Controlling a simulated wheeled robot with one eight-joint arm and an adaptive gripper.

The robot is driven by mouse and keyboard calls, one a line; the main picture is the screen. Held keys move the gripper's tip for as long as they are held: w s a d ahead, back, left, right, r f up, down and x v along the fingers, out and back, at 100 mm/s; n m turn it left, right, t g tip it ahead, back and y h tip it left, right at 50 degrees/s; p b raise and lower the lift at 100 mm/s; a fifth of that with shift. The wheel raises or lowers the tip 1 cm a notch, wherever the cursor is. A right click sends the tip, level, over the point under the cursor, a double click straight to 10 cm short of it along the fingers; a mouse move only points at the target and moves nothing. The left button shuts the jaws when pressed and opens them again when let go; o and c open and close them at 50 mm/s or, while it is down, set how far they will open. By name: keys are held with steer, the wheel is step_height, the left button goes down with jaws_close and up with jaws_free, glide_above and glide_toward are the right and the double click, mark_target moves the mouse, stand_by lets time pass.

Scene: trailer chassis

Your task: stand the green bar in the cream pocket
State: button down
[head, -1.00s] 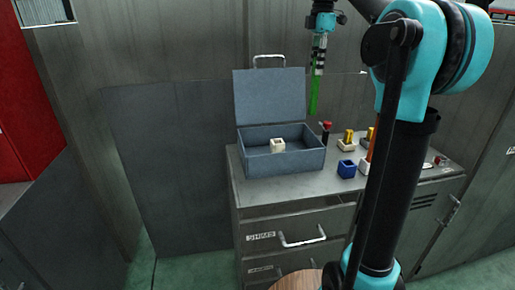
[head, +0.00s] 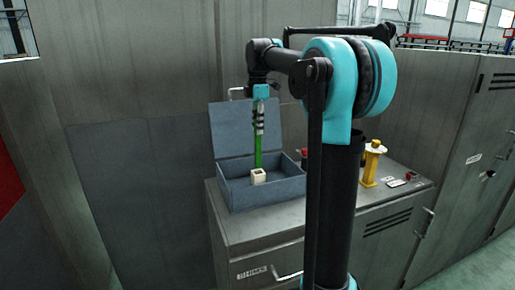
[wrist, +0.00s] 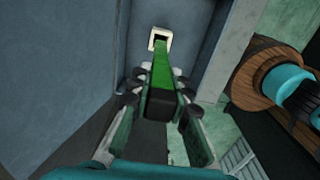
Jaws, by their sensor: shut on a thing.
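My gripper (head: 259,118) is shut on the upper part of the green bar (head: 258,150). The bar hangs upright below it, over the open blue-grey box (head: 262,197). The cream pocket (head: 258,178) is a small square block with an open top on the box floor. In the wrist view, my gripper (wrist: 160,92) holds the bar (wrist: 162,68), and its far end meets the mouth of the pocket (wrist: 153,41). I cannot tell whether the tip is inside the pocket or just above it.
The box's raised lid (head: 243,128) stands close behind the bar. The box sits on a grey metal cabinet (head: 262,234). A yellow piece (head: 371,162) and a red-topped item (head: 304,153) stand to the right. My arm hides part of the cabinet top.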

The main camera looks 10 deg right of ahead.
steer(key=shift+f, duration=4.1)
steer(key=c, duration=1.4)
jaws_free()
step_height(320, 180, up, 12)
steer(key=shift+r, duration=0.15)
